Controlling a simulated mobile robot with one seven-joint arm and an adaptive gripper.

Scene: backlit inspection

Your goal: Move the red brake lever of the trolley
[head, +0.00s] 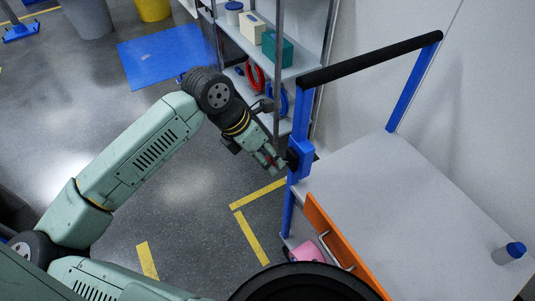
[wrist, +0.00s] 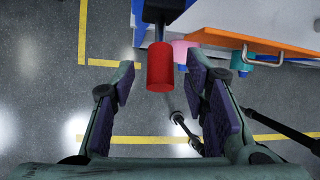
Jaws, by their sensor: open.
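The trolley has a grey deck (head: 400,200), blue posts and a black push bar (head: 370,62). Its brake lever has a red cylindrical grip (wrist: 160,66) on a dark stem, seen in the wrist view hanging from a blue part at the top. My gripper (head: 277,163) is at the left blue post, beside a blue block with a black hub (head: 292,159). In the wrist view my gripper (wrist: 161,78) is open, with one finger on each side of the red grip and a gap on both sides.
An orange drawer front (head: 340,240) with a pale handle is below the deck. A grey shelf with boxes (head: 278,48) stands behind my gripper. Floor left of the trolley is open, with yellow lines.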

